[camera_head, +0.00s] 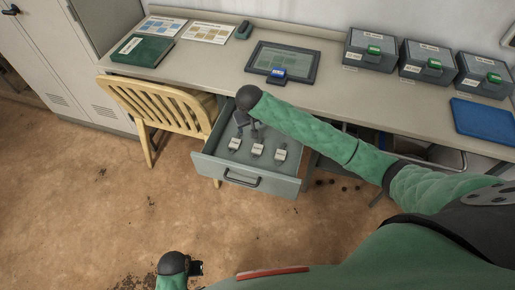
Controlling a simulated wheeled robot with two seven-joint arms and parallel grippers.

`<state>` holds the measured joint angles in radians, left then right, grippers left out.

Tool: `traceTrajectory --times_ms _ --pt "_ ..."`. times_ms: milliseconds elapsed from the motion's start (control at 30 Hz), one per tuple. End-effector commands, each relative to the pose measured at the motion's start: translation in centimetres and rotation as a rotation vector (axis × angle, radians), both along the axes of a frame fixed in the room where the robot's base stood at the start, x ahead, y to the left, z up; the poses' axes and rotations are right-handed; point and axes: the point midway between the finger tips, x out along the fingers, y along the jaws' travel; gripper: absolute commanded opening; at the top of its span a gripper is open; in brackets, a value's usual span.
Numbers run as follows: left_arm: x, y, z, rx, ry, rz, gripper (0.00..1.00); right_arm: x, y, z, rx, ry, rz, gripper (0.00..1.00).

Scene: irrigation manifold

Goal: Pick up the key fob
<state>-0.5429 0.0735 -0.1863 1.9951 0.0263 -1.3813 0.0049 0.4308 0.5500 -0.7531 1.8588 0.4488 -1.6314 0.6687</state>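A grey drawer (207,168) stands pulled out below the desk. In it lie several small grey items with white tags: a left one (234,143), a middle one (257,150) and a right one (280,155). They look like key fobs, but the tag writing is too small to read. My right gripper (247,127) points down over the back left of the drawer, behind the tagged items. Its fingers are small and partly hidden by my wrist, so its opening is unclear. My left gripper (196,268) is low at the bottom, away from the drawer; its fingers do not show clearly.
A wooden chair (150,93) stands close left of the drawer. The desk (215,65) holds a tablet (283,61) with a small blue item (278,73) at its front edge, a green book (142,50), grey boxes (372,50) and a blue tray (485,118). The floor in front is open.

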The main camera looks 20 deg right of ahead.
Motion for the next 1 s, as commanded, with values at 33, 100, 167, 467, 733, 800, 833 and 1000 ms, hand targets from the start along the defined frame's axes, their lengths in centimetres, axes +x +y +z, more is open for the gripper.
traceTrajectory --times_ms 33,100,167,467,733,800,833,1000 --pt "-0.2 0.1 -1.0 0.002 0.0 0.001 0.32 -0.1 -0.6 -1.3 0.012 0.032 -0.076 0.65" --pt "-0.3 0.2 -2.0 0.002 -0.008 0.004 0.32 -0.6 -1.1 -3.0 0.035 0.069 -0.198 0.65" --pt "-0.2 0.2 -2.7 0.001 -0.017 0.005 0.32 -0.9 -1.4 -4.0 0.057 0.095 -0.304 0.65" --pt "0.3 0.1 -3.5 -0.004 -0.058 0.009 0.32 -1.7 -1.5 -5.4 0.131 0.124 -0.654 0.65" --pt "0.1 0.3 -4.7 -0.003 -0.059 0.01 0.32 -1.6 -1.6 -6.9 0.137 0.122 -0.695 0.65" --pt "0.0 0.3 -5.2 -0.002 -0.059 0.01 0.32 -1.5 -1.6 -7.5 0.138 0.121 -0.694 0.65" --pt "-0.1 0.4 -5.4 -0.002 -0.059 0.01 0.32 -1.5 -1.6 -7.7 0.139 0.12 -0.693 0.65" --pt "-0.5 0.6 -6.8 0.002 -0.057 0.01 0.32 -1.4 -1.9 -8.6 0.138 0.12 -0.693 0.65"
